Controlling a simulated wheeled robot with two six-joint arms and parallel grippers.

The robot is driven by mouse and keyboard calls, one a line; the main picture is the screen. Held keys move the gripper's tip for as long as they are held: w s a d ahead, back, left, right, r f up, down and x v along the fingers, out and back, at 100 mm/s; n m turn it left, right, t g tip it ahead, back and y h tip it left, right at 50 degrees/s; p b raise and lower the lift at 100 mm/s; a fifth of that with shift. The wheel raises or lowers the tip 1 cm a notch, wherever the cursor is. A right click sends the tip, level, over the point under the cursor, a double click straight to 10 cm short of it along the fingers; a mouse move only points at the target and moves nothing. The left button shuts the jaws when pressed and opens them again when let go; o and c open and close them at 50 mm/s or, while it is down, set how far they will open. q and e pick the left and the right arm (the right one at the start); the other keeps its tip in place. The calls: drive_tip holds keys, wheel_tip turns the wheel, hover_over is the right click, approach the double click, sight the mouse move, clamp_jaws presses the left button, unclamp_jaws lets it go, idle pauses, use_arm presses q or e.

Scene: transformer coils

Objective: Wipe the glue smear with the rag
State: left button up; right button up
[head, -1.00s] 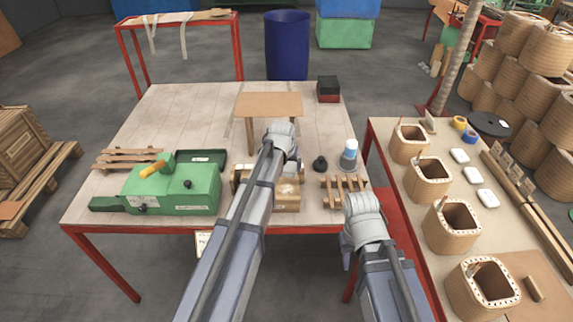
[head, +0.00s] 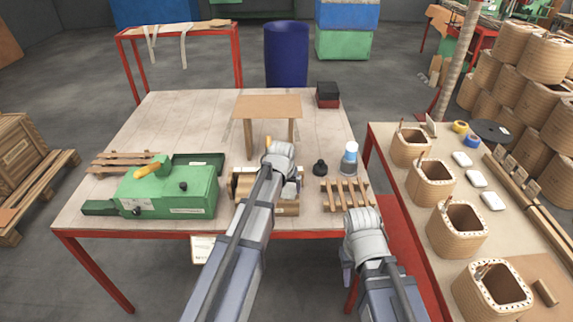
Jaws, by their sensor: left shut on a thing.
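My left gripper (head: 280,160) is over the middle of the table, in front of the small brown stand. My own wrist and arm hide its fingertips. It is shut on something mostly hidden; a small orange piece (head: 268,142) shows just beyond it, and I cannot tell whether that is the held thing. A pale grey-white patch (head: 290,189) shows beside my forearm at the cardboard box; I cannot tell if it is the rag. I cannot make out a glue smear. My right gripper (head: 347,268) hangs by the table's front right edge, its jaw opening unclear.
A green machine (head: 170,190) stands at the table's left. The brown stand (head: 267,106) is behind my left gripper. Several coils stand on the right bench (head: 400,200).

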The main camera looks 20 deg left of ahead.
sight(286, 198)
use_arm(q)
drive_tip(key=s, duration=0.3)
drive_tip(key=shift+s+d, duration=0.15)
drive_tip(key=shift+d, duration=0.25)
drive_tip(key=shift+w, duration=0.3)
drive_tip(key=shift+w+a+f, duration=0.1)
drive_tip(key=shift+w+a, duration=0.2)
drive_tip(key=shift+w, duration=0.6)
drive_tip(key=shift+w+a, duration=0.2)
drive_tip(key=shift+w, duration=0.5)
drive_tip(key=shift+w+a, duration=0.2)
drive_tip(key=shift+w, duration=0.55)
drive_tip(key=shift+w+a, duration=0.2)
drive_tip(key=shift+w, duration=0.5)
drive_tip(key=shift+w+r+p, duration=0.2)
drive_tip(key=shift+r+p, duration=0.1)
drive_tip(key=shift+r, duration=0.05)
wheel_tip(286, 198, up, 4)
drive_tip(key=p, duration=0.3)
drive_tip(key=shift+s+f, duration=0.15)
wheel_tip(286, 198, up, 4)
drive_tip(key=p, duration=0.3)
drive_tip(key=shift+f+p, duration=0.25)
drive_tip(key=shift+p, duration=0.15)
use_arm(e)
wheel_tip(286, 198, up, 7)
drive_tip(key=shift+w+a+r, duration=0.2)
drive_tip(key=shift+w+a, duration=0.1)
drive_tip(key=shift+w, duration=0.1)
